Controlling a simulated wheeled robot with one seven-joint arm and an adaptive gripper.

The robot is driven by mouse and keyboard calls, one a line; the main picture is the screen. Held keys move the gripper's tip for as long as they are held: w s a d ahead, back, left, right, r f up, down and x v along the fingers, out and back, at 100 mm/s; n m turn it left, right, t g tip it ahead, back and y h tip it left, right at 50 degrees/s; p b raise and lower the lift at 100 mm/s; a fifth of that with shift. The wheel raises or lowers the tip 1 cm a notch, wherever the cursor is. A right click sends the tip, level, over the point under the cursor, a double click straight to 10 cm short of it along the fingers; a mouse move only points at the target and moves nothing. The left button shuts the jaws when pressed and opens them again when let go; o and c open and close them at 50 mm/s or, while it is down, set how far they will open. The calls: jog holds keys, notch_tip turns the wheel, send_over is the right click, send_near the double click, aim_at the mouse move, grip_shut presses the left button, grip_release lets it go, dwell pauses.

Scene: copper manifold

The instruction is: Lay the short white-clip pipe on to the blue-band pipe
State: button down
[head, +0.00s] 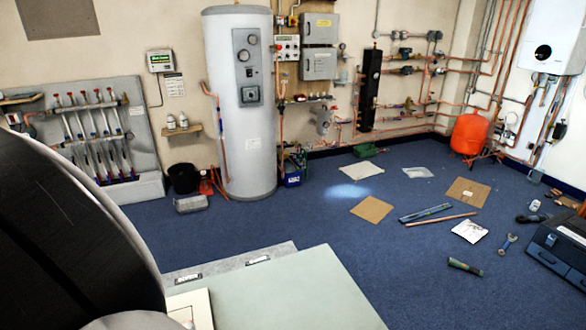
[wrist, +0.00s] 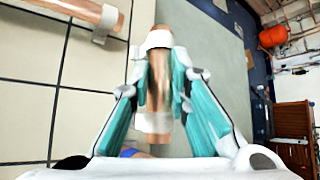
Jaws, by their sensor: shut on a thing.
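In the wrist view, my gripper (wrist: 160,66) has its teal-padded fingers closed on either side of a short copper pipe (wrist: 157,88). This pipe has a white clip near each end and points up the picture. A small patch of blue (wrist: 128,152) shows beside the held pipe's lower end; I cannot tell whether it is the blue band, and no blue-band pipe shows clearly. The head view does not show my gripper or the pipes.
Another copper pipe (wrist: 80,10) with a white clip lies on a pale tiled surface at upper left of the wrist view. In the head view, a pale green bench top (head: 275,295) stands in front; the blue floor holds scattered tools.

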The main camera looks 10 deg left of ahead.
jog(key=shift+s+f+b, duration=0.1)
jog(key=shift+f+b, duration=1.1)
jog(key=shift+f, duration=0.95)
jog(key=shift+f, duration=0.15)
jog(key=c, duration=1.5)
grip_release()
jog(key=shift+r, duration=0.2)
jog(key=shift+s+r, duration=0.15)
jog(key=p+v, duration=0.7)
jog(key=v, duration=0.4)
jog(key=shift+s+r, duration=0.15)
jog(key=shift+s, duration=0.1)
jog(key=shift+w, duration=0.1)
